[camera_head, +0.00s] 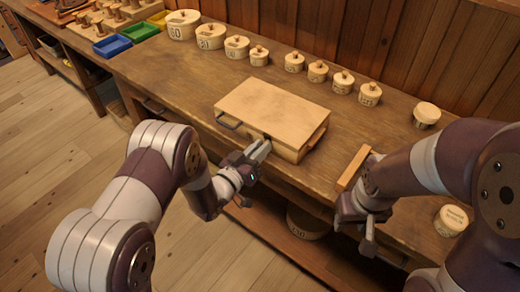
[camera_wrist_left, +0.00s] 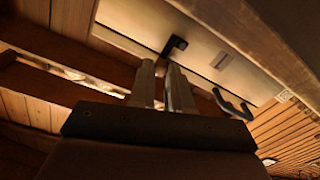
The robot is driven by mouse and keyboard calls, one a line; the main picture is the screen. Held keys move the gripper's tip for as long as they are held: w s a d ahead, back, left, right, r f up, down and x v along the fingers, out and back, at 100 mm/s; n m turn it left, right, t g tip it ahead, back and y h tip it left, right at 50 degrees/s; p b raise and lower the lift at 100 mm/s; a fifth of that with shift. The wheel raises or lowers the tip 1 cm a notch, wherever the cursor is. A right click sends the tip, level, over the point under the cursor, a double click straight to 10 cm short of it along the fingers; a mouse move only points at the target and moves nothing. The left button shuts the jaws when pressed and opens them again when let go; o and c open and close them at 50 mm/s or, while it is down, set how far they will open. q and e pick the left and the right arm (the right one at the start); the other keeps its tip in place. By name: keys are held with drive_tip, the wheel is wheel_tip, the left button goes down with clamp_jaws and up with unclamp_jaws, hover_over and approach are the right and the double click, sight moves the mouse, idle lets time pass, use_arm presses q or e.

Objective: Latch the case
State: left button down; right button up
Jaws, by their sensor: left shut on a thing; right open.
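The wooden case (camera_head: 268,110) lies on the workbench with its lid down. A dark latch (camera_head: 266,138) is on its front face; the left wrist view shows it as a small black piece (camera_wrist_left: 174,46). My left gripper (camera_head: 262,147) is at the case front by the latch, its fingers (camera_wrist_left: 163,72) close together and shut on the latch; the exact contact is hard to see. My right gripper (camera_head: 362,192) is open near the bench's front edge, right of the case, partly hidden by its own arm.
A light wooden bar (camera_head: 354,168) is beside my right gripper. Several numbered round wooden boxes (camera_head: 210,37) line the bench back. A blue tray (camera_head: 112,46) and green tray (camera_head: 139,32) stand at the left.

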idle(0.3)
use_arm(q)
drive_tip(key=c, duration=1.1)
unclamp_jaws()
drive_tip(key=shift+o, duration=0.2)
drive_tip(key=v, duration=1.2)
drive_tip(key=shift+s+a+b, duration=0.25)
drive_tip(key=shift+a+b, duration=0.05)
drive_tip(key=shift+b, duration=0.05)
